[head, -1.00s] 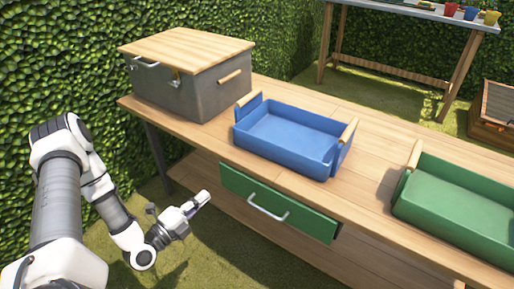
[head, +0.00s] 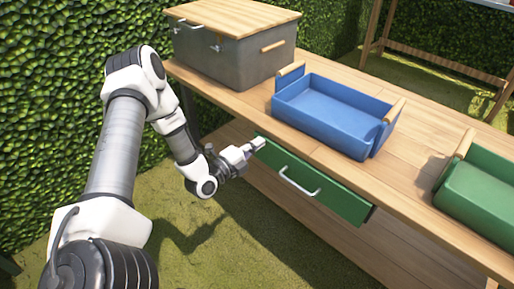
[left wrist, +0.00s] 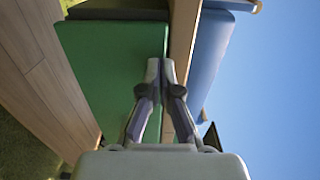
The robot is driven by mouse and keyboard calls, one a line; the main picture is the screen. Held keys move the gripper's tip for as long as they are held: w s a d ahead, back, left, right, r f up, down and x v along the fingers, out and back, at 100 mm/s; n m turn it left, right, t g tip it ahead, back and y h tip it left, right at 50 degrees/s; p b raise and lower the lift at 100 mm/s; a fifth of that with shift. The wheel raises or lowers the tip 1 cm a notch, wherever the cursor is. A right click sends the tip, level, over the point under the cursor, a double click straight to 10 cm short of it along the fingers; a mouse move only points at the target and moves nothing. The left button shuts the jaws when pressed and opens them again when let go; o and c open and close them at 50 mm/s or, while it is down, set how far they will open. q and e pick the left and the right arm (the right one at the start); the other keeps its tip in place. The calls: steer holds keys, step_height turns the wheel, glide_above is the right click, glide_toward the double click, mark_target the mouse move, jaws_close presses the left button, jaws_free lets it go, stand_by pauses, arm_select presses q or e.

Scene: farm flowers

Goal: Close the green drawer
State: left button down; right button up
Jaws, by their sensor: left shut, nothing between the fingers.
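The green drawer (head: 325,190) with a silver handle (head: 299,182) sits under the wooden tabletop. Its front stands a little out from the table's front edge. My left gripper (head: 257,145) is shut and empty, at the left end of the drawer front. In the left wrist view the green drawer front (left wrist: 105,75) fills the left middle, and the shut fingertips (left wrist: 160,68) are right at its edge near the tabletop. I cannot tell whether they touch it. My right gripper is not in view.
On the wooden table (head: 400,145) stand a grey box with a wooden lid (head: 225,55), a blue tray (head: 330,112) and a green tray (head: 480,195). A hedge (head: 50,90) is behind on the left. Grass in front of the table is clear.

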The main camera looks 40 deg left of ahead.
arm_select(q)
steer(key=shift+w, duration=0.1)
steer(key=shift+w+a+r, duration=0.1)
steer(key=shift+w+r, duration=0.1)
steer(key=shift+w, duration=0.25)
steer(key=shift+w+r, duration=0.2)
steer(key=shift+w, duration=0.25)
steer(key=shift+r, duration=0.1)
steer(key=s, duration=0.8)
steer(key=shift+s+a+f, duration=0.15)
steer(key=shift+s+f, duration=0.15)
steer(key=shift+f, duration=0.1)
